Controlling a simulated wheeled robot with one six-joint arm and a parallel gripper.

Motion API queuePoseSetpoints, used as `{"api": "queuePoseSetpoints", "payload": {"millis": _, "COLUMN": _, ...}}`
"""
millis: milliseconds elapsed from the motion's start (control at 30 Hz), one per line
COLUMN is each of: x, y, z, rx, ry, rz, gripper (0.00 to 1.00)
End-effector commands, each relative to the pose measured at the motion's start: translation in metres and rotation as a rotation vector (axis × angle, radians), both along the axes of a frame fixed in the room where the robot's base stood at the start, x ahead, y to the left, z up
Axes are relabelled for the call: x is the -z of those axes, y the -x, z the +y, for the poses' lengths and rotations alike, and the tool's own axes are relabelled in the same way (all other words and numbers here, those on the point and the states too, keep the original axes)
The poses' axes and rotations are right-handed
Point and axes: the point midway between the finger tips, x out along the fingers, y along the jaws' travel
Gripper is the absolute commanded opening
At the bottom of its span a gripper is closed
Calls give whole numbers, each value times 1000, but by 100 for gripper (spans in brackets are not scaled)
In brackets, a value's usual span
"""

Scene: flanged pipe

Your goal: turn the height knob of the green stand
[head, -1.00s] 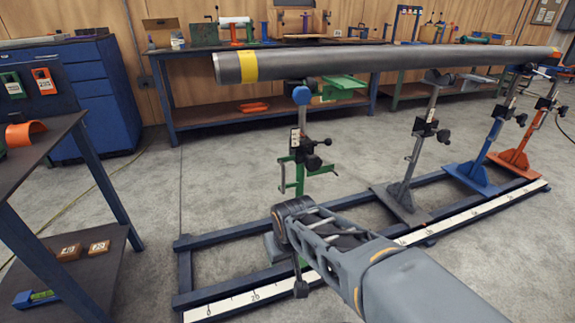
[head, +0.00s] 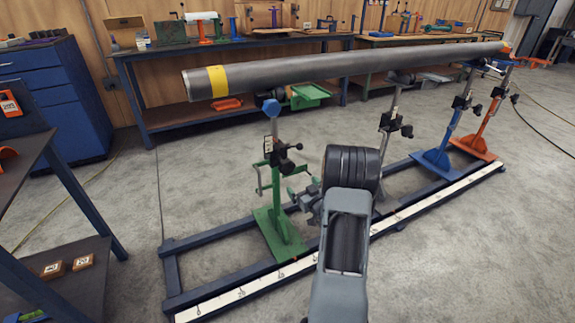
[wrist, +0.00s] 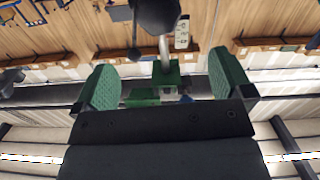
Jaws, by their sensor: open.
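The green stand (head: 284,232) stands on the blue rail frame, under the near end of the pipe. Its black knob (head: 287,166) sits on the upright, beside a white tag. My gripper (head: 300,195) is just right of the stand, below the knob, partly hidden by my forearm. In the wrist view, my gripper's green-padded fingers (wrist: 161,78) are spread wide. A large black knob (wrist: 156,14) shows beyond and above the fingertips, apart from them. A green part of the stand (wrist: 166,74) shows between the fingers.
The long grey pipe (head: 340,68) with a yellow band runs above several stands. Blue (head: 436,160) and orange (head: 478,146) stands are to the right. A white ruler strip (head: 410,210) lies along the rail. A dark workbench (head: 55,165) is at left. Floor is clear between bench and rail.

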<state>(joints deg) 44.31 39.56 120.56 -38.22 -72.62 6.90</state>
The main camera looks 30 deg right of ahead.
Motion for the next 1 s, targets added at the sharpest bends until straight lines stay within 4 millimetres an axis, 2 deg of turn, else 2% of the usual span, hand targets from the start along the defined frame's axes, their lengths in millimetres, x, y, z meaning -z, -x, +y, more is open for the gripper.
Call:
{"api": "queuePoseSetpoints", "payload": {"millis": 167, "x": 2, "y": -12, "z": -5, "rx": -8, "ry": -3, "rz": -28, "gripper": 98}}
{"api": "queuePoseSetpoints", "payload": {"millis": 500, "x": 3, "y": -76, "z": -13, "rx": -8, "ry": -3, "rz": -29, "gripper": 98}}
{"api": "queuePoseSetpoints", "payload": {"millis": 700, "x": 2, "y": -107, "z": -17, "rx": -7, "ry": -3, "rz": -28, "gripper": 98}}
{"api": "queuePoseSetpoints", "payload": {"millis": 1000, "x": 1, "y": -130, "z": -20, "rx": -6, "ry": -4, "rz": -27, "gripper": 98}}
